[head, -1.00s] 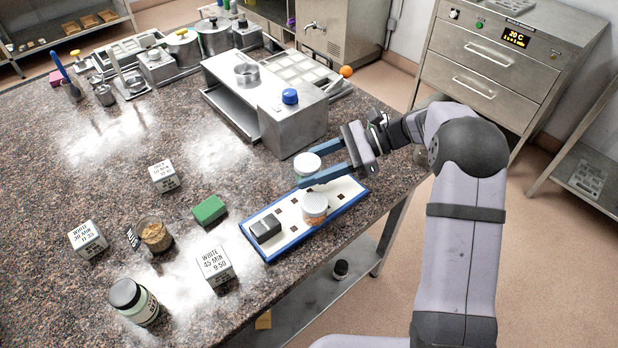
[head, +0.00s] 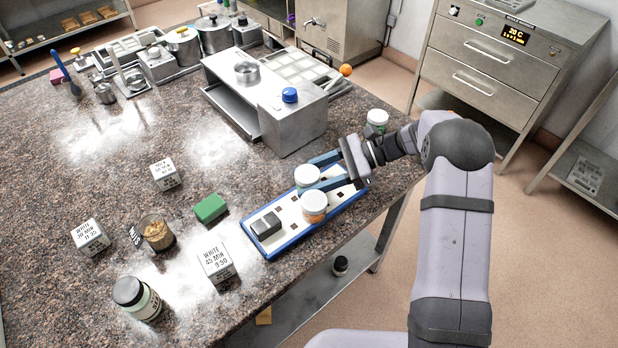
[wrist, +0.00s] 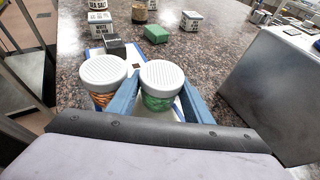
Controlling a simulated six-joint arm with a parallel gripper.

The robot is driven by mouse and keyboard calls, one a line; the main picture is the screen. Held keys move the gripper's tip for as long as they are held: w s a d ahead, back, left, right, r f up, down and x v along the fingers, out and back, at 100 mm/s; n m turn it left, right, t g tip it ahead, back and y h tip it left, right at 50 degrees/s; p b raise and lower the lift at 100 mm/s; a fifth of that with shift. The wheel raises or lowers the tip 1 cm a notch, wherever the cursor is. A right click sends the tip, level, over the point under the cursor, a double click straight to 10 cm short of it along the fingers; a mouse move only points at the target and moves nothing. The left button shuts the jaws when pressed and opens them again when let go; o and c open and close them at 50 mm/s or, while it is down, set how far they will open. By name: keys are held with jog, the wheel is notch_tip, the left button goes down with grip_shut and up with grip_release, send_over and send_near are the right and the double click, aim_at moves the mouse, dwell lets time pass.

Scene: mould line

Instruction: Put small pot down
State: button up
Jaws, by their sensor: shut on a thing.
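A small pot (head: 307,178) with a white lid and green contents is between the two blue fingers of my gripper (head: 311,173). The wrist view shows the gripper shut on this green pot (wrist: 161,101), which looks upright. It is over the far half of the white board with a blue rim (head: 273,255). I cannot tell whether its base touches the board. A second small pot, with orange contents (head: 314,208), stands on the board right beside it, close to the nearer finger. It also shows left of the held pot in the wrist view (wrist: 103,98).
A dark block (head: 265,226) sits at the board's near end. A green block (head: 210,208) lies left of the board. A steel unit (head: 292,122) stands behind. Another white-lidded pot (head: 377,118) stands beyond my wrist. The table edge runs close along the board's right side.

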jog(key=shift+f, duration=0.15)
jog(key=o, duration=1)
jog(key=shift+c, duration=0.2)
jog(key=shift+r+p, duration=0.3)
jog(key=shift+w+d+b, duration=0.15)
jog(key=shift+d+b, duration=0.2)
jog(key=shift+b, duration=0.05)
jog(key=b+v, duration=0.3)
jog(key=v, duration=0.6)
jog(key=shift+d+b, duration=0.35)
jog(key=shift+v, duration=0.85)
jog(key=shift+a+r, duration=0.1)
jog(key=shift+r, duration=0.05)
